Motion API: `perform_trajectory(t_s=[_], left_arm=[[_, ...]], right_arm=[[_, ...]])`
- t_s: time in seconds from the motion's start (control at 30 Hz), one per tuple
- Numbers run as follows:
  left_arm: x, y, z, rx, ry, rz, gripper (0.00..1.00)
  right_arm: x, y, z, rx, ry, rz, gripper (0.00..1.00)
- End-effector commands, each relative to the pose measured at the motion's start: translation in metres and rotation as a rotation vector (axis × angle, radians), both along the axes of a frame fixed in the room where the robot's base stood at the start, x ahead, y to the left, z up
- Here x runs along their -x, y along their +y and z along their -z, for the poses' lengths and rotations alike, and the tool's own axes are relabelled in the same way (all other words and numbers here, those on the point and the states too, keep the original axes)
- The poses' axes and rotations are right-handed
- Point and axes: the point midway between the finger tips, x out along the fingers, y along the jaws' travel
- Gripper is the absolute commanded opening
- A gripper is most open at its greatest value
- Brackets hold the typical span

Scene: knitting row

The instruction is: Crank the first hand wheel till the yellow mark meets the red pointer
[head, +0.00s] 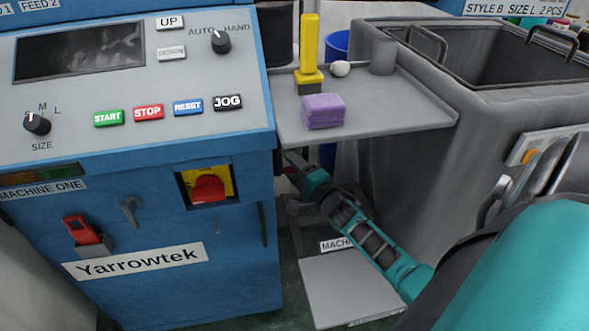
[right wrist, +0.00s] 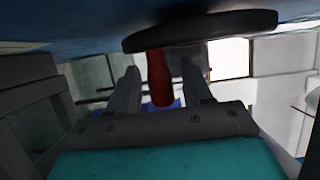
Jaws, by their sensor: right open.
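The hand wheel (right wrist: 200,30) shows in the right wrist view as a dark disc seen nearly edge-on beside a blue surface. A red handle (right wrist: 158,80) sticks out from it. My right gripper (right wrist: 160,72) is open, with one finger on each side of the red handle; I cannot tell whether either touches it. In the head view my right gripper (head: 296,162) reaches to the right side of the blue machine (head: 180,270), below the grey shelf, with its tips mostly hidden. The yellow mark and red pointer cannot be made out. My left gripper is out of view.
The grey shelf (head: 400,115) above my right gripper holds a purple block (head: 323,111) and a yellow-handled tool (head: 309,45). A large grey bin (head: 400,180) stands to the right of the arm. A grey plate (head: 345,290) lies low beneath it.

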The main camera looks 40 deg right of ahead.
Motion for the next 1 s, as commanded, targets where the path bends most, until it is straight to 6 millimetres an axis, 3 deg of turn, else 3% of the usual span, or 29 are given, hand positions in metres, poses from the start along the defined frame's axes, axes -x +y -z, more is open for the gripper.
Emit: perform_trajectory(t_s=[0.17, 0.7, 1.0], left_arm=[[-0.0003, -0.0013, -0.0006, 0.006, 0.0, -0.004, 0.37], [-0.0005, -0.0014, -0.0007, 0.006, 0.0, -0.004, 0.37], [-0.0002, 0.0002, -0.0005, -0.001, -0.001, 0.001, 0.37]], right_arm=[[0.0, -0.0001, -0.0001, 0.0, 0.0, 0.0, 0.5], [0.0003, -0.0001, 0.0001, 0.0, 0.001, 0.0, 0.0], [0.0005, 0.0, 0.0002, 0.0, 0.001, 0.0, 0.0]])
